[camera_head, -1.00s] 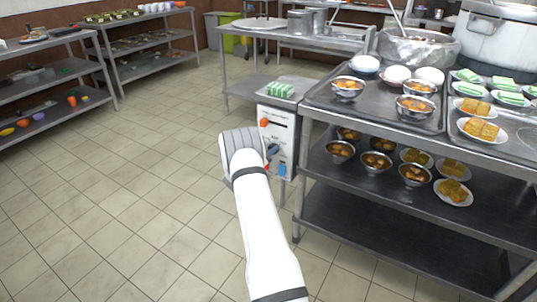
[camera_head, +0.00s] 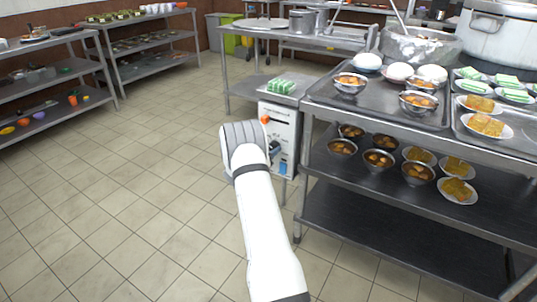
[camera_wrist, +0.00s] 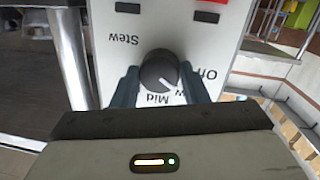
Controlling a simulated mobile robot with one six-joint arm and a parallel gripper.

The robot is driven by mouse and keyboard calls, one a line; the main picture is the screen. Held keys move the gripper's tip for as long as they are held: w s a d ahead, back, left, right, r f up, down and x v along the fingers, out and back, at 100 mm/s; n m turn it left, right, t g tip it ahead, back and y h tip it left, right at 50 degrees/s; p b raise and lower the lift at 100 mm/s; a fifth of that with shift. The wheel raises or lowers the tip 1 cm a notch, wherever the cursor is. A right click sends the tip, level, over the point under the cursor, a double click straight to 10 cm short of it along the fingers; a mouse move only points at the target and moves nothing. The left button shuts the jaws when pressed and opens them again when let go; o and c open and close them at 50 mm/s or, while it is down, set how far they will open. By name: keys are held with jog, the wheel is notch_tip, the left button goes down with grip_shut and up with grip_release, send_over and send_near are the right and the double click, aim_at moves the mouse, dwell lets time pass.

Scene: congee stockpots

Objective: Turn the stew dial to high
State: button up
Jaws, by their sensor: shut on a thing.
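The stew dial (camera_wrist: 160,70) is a round dark knob with a white pointer line, on the white control panel (camera_head: 285,122). The wrist view shows the panel upside down, with "Stew", "Mid" and "Off" printed near the dial and another label partly hidden.
A steel table (camera_head: 309,140) with bowls stands close on the right. The tiled floor to the left is clear.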

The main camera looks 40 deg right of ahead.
jog(key=shift+s+d+r+m+t+y+b, duration=0.15)
jog(key=shift+m+t+b, duration=0.3)
jog(key=shift+m+b, duration=2.15)
jog(key=shift+s+d+f+m+t+y+b, duration=0.15)
jog(key=shift+m+t+b, duration=0.25)
jog(key=shift+m+b, duration=2.15)
jog(key=shift+s+r+m+t+y+b, duration=0.15)
jog(key=shift+m+t+b, duration=0.65)
jog(key=shift+m, duration=3.25)
jog(key=shift+w+g+b, duration=0.1)
jog(key=shift+g+b, duration=0.2)
jog(key=shift+g, duration=0.05)
jog(key=o, duration=0.7)
jog(key=shift+o, duration=1.4)
jog(key=shift+w+a, duration=0.1)
jog(key=shift+w, duration=0.05)
